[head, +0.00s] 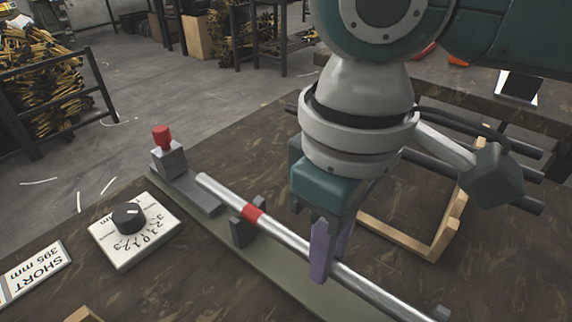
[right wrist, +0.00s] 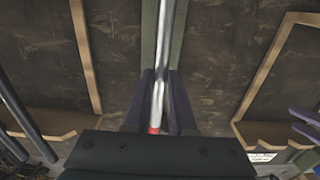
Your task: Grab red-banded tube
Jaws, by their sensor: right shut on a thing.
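The red-banded tube (head: 291,240) is a long silver tube lying along a green-grey fixture rail (head: 286,276) on the table. Its red band (head: 252,214) sits beside a dark support bracket (head: 242,228). My right gripper (head: 322,262) comes down from above and is shut on the tube, to the right of the band. In the right wrist view the tube (right wrist: 166,60) runs up between the purple fingers of the gripper (right wrist: 163,90), and part of the red band shows near the palm.
A red-topped stop block (head: 168,157) stands at the rail's far end. A dial box (head: 130,228) and a "SHORT 395 mm" sign (head: 34,270) lie left of the rail. A wooden rack (head: 425,246) with dark tubes stands behind my right gripper.

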